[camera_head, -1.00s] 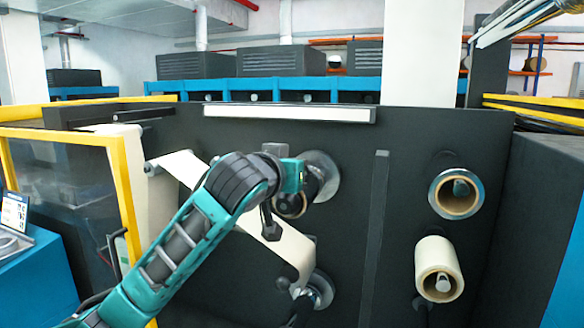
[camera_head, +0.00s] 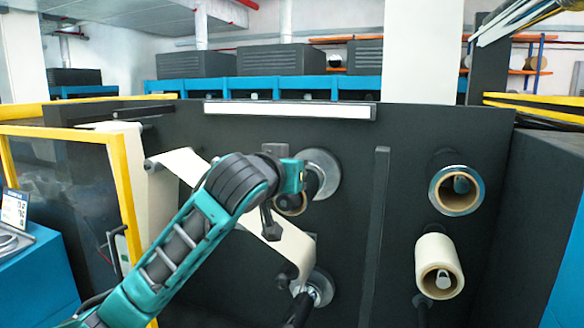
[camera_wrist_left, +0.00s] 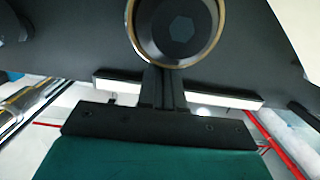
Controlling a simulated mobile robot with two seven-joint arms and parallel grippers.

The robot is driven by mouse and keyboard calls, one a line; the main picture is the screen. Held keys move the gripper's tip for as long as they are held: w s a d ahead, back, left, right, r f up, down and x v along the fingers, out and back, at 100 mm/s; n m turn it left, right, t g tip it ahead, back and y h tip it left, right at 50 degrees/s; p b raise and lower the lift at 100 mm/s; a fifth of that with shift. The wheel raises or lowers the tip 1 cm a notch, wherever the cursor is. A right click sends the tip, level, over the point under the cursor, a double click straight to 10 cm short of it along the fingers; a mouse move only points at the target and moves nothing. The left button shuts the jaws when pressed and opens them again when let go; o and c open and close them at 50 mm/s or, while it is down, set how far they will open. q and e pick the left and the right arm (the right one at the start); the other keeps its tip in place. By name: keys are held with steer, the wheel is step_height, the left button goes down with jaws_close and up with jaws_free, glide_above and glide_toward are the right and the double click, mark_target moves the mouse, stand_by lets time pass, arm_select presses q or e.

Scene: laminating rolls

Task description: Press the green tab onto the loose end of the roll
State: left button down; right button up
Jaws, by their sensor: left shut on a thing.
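My left gripper (camera_wrist_left: 163,88) is shut, its dark fingers close together in the left wrist view. They point at the end of a roll (camera_wrist_left: 178,28) with a brown ring and a hexagonal core. What they hold is hidden, and I cannot make out the green tab. In the head view my left arm reaches in front of the upper left roll (camera_head: 291,206), covering much of it. I cannot tell whether the fingers touch the roll, or where its loose end is.
A pale web (camera_head: 283,243) runs down to a lower roller with a metal disc (camera_head: 321,288). At the right, a clear-edged roll (camera_head: 456,191) sits above a cream roll (camera_head: 440,265). A vertical dark bar (camera_head: 376,225) stands between. A yellow-framed guard (camera_head: 126,190) is at left.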

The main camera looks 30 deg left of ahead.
arm_select(q)
steer(key=c, duration=1.2)
jaws_free()
steer(key=shift+f, duration=0.2)
